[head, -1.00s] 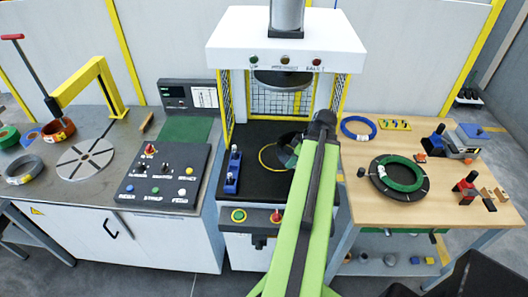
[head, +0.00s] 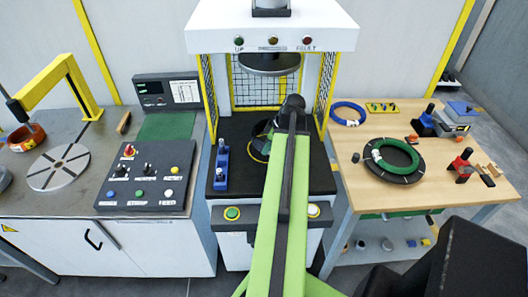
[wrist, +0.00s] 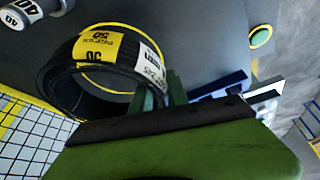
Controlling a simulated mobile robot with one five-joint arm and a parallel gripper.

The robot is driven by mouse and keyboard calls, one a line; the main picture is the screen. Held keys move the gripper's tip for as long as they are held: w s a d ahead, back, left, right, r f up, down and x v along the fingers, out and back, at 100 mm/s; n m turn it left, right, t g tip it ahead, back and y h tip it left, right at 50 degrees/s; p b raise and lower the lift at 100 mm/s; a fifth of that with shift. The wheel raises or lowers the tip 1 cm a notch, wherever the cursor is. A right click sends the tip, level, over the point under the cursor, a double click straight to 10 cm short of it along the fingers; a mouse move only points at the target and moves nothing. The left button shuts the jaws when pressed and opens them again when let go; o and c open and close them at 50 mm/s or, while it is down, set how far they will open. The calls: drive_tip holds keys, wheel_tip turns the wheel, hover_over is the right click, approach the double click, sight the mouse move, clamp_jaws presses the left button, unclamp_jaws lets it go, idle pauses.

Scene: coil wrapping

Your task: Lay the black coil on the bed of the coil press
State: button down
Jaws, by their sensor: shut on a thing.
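The black coil (wrist: 75,75) shows large in the wrist view, with yellow and white labels. My gripper (wrist: 160,92) has its green fingers shut on the coil's wall at the label side. In the head view my arm hides most of the coil and the gripper. The coil is over the dark bed of the coil press (head: 230,130), near a yellow ring marked on it (head: 254,155). The ring also shows behind the coil in the wrist view (wrist: 122,28). I cannot tell whether the coil touches the bed.
The press plate (head: 270,63) hangs above the bed, with mesh guards around. A blue fixture (head: 221,168) stands at the bed's left. The wooden table (head: 365,185) at the right holds a green coil (head: 393,155) and a blue ring (head: 348,113). A control panel (head: 148,180) is left.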

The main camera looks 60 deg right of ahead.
sight(264, 160)
drive_tip(key=shift+w+d+f, duration=0.35)
drive_tip(key=shift+w+f, duration=0.35)
drive_tip(key=shift+w, duration=0.3)
wheel_tip(264, 160, down, 4)
drive_tip(key=b, duration=0.4)
drive_tip(key=shift+w+a+r, duration=0.1)
drive_tip(key=shift+a+r, duration=0.05)
drive_tip(key=shift+a, duration=0.05)
drive_tip(key=c, duration=1.3)
unclamp_jaws()
drive_tip(key=p+v, duration=1.1)
drive_tip(key=v, duration=0.1)
drive_tip(key=shift+d+r, duration=0.1)
